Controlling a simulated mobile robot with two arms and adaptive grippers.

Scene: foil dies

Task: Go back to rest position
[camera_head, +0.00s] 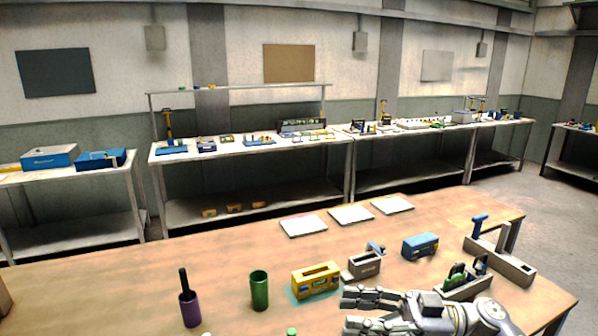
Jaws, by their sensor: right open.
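My right gripper (368,310) reaches in from the lower right of the head view, low over the front of the wooden table (120,285). Its fingers point left and are apart, with nothing seen between them. It is just in front of a yellow box with a slot (316,280) and a small grey box (364,265), and its arm partly covers a grey holder with green and dark parts (464,282). My left gripper is out of the picture.
A purple cup (190,309) with a dark stick and a green cylinder (259,291) stand left. A blue box (420,246) and a grey frame with a blue handle (500,255) are right. Three white plates (351,215) lie along the back edge. Workbenches (250,146) line the wall.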

